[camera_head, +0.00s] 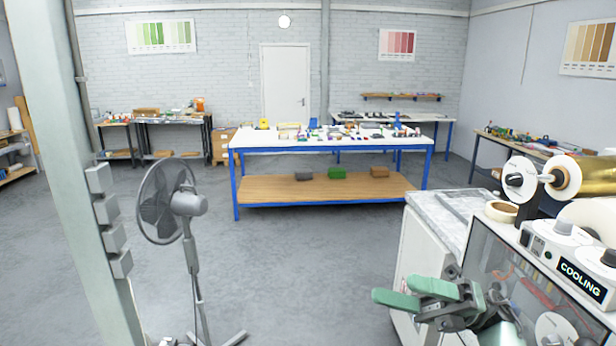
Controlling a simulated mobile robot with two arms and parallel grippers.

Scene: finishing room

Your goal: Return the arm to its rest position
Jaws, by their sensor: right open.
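My right gripper (418,294) shows at the lower right, with its green-tipped fingers pointing left. Its two fingers are apart, with nothing between them. It is in front of a white cabinet and beside a machine with a "COOLING" label (580,279). My left gripper does not show in the head view.
A grey standing fan (188,204) is at the left, next to a pale column (75,170). A blue-framed table (330,145) with many small items stands in the middle. A white cabinet (425,245) is at the right. The grey floor between fan and cabinet is clear.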

